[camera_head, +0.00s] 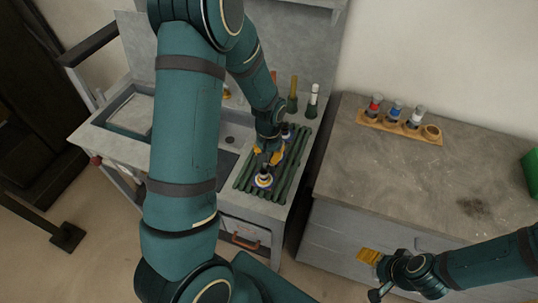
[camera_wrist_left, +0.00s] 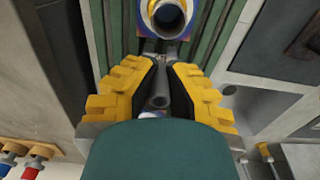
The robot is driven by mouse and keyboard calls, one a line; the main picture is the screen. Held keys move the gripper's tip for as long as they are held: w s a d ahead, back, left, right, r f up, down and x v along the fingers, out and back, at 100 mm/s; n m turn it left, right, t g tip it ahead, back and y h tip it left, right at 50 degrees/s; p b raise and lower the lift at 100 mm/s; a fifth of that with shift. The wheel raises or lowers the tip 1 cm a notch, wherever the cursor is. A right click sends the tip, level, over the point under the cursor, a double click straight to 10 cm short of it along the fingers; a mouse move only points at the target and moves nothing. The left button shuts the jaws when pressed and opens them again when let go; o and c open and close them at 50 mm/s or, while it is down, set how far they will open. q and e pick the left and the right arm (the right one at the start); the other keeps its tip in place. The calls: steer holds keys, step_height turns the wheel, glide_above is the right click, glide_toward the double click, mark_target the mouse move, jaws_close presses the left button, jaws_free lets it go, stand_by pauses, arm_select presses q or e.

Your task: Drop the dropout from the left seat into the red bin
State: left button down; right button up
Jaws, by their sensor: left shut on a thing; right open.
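My left gripper (camera_head: 268,152) reaches down over a green slatted rack (camera_head: 247,178) on the grey bench. In the left wrist view its yellow fingers (camera_wrist_left: 168,66) are shut on a small grey tubular part (camera_wrist_left: 159,88), which appears to be the dropout. Whether that part is clear of its seat is hard to tell. A round fitting (camera_head: 263,181) with a blue, white and yellow ring sits on the near part of the rack; it also shows in the left wrist view (camera_wrist_left: 168,18). My right gripper (camera_head: 370,257) is open and empty before the right counter. No red bin is visible.
Two bottle-like items, one olive (camera_head: 292,104) and one white-topped (camera_head: 313,101), stand behind the rack. A wooden holder (camera_head: 371,122) with several coloured items lies on the right counter (camera_head: 385,180), whose middle is clear. A green object (camera_head: 530,172) stands at the right edge.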

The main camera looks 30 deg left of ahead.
arm_select(q)
steer(key=c, duration=1.1)
jaws_free()
steer(key=shift+f, duration=0.15)
steer(key=shift+c, duration=0.2)
steer(key=shift+r, duration=0.6)
step_height(320, 180, up, 11)
steer(key=shift+r+p, duration=0.1)
steer(key=shift+p, duration=0.95)
arm_select(e)
steer(key=shift+w+r, duration=0.2)
steer(key=shift+r, duration=0.3)
steer(key=shift+w+r, duration=0.15)
steer(key=shift+r, duration=0.3)
steer(key=shift+o, duration=0.2)
steer(key=c, duration=0.4)
arm_select(q)
steer(key=s+d+f+t+h, duration=0.1)
steer(key=s+d+f, duration=0.3)
steer(key=d+f, duration=0.5)
steer(key=s+d+f+t+h, duration=0.1)
steer(key=s+d+f, duration=0.4)
steer(key=d+f, duration=0.5)
steer(key=shift+d+m+h, duration=0.4)
steer(key=shift+d+h, duration=0.05)
steer(key=shift+h, duration=0.45)
arm_select(e)
steer(key=shift+o, duration=0.2)
steer(key=shift+s, duration=0.1)
